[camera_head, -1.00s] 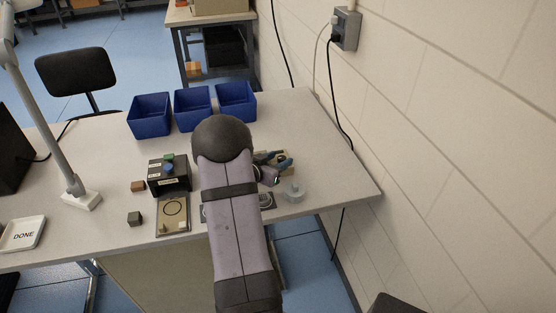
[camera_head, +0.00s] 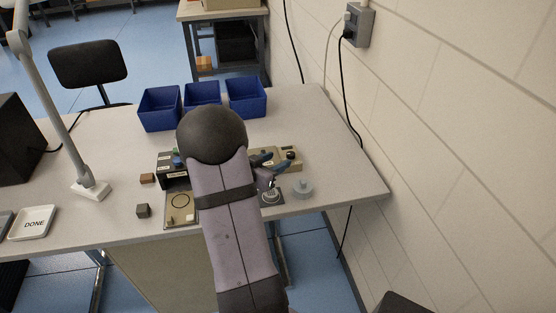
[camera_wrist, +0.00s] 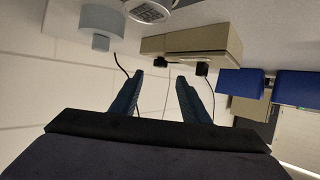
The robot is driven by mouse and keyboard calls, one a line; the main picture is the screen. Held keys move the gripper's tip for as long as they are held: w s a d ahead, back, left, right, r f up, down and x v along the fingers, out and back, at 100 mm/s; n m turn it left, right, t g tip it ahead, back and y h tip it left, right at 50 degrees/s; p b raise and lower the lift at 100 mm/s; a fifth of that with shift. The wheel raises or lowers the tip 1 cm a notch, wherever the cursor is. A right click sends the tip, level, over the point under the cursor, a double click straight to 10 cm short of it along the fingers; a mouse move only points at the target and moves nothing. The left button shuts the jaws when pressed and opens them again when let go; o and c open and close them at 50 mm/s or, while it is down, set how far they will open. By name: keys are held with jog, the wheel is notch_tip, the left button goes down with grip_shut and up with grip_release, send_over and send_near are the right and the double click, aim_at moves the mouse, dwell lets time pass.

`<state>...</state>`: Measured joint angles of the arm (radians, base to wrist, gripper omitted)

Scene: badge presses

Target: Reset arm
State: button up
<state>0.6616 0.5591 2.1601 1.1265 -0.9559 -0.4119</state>
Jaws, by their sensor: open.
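My gripper (camera_wrist: 160,100) is open in the wrist view, with two blue fingers apart and nothing between them. In the head view it shows only partly, right of my dark elbow, in front of a beige press box (camera_head: 289,158). That box also shows above the fingers in the wrist view (camera_wrist: 195,45). A grey round knob-like piece (camera_head: 302,188) stands to the right; it also shows at the upper left of the wrist view (camera_wrist: 102,22). A second press, black with a beige base plate (camera_head: 181,208), stands to the left, partly hidden by my arm.
Three blue bins (camera_head: 203,93) stand at the back of the table. Small brown (camera_head: 147,178) and dark (camera_head: 143,210) blocks lie to the left. A white DONE tray (camera_head: 33,222) and a lamp base (camera_head: 91,189) are further left. A wall with cables closes the right side.

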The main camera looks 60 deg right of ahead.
jog(key=shift+w, duration=0.1)
dwell(0.3)
